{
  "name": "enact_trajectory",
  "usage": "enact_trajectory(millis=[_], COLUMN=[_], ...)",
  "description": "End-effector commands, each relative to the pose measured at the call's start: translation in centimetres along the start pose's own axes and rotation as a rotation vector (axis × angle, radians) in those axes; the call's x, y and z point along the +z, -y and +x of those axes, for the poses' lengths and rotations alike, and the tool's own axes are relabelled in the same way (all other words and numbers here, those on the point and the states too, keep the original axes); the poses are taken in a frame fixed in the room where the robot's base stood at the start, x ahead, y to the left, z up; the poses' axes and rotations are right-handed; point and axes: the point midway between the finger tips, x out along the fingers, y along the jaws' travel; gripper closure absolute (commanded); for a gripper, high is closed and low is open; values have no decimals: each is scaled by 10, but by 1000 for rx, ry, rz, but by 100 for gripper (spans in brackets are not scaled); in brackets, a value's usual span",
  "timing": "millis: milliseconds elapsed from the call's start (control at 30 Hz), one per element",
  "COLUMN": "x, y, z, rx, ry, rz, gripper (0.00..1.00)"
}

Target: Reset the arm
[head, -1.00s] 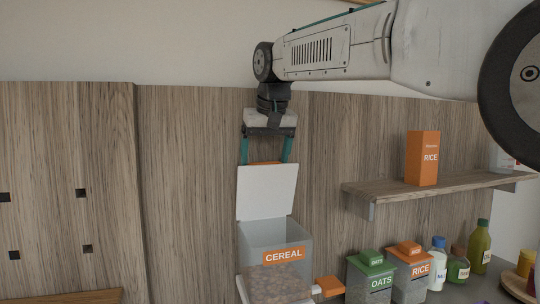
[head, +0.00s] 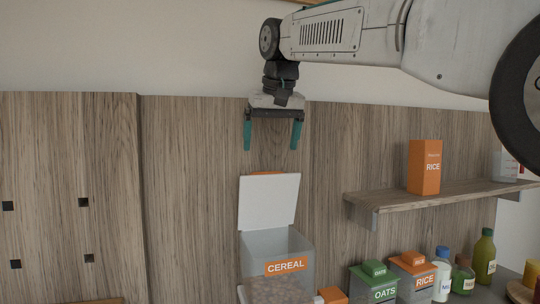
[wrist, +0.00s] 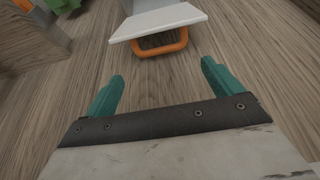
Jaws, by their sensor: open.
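My gripper (head: 272,135) hangs from my arm with its teal fingers pointing down, open and empty. It is above the cereal dispenser (head: 285,266), clear of its raised white lid (head: 269,203). In the wrist view, my gripper (wrist: 163,90) shows its two fingers wide apart. The white lid (wrist: 158,20) and its orange handle (wrist: 160,43) lie beyond the fingertips, apart from them. The dispenser's lid stands open, and its lower part is cut off by the picture edge.
A wooden shelf (head: 440,194) with an orange rice box (head: 424,167) is on the right. Below are the oats container (head: 374,282), the rice container (head: 413,275) and several bottles. A wood panel (head: 65,190) stands at left. The wall around my gripper is clear.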

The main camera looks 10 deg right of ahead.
Motion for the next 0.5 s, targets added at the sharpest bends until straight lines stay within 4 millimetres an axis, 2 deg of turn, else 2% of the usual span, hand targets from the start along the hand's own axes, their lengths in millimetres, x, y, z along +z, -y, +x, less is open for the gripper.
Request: enact_trajectory(millis=[167,500], x=[0,0], y=[0,0], z=[-14,-15], rx=[0,0], ry=[0,1], rz=[0,0], gripper=[9,9])
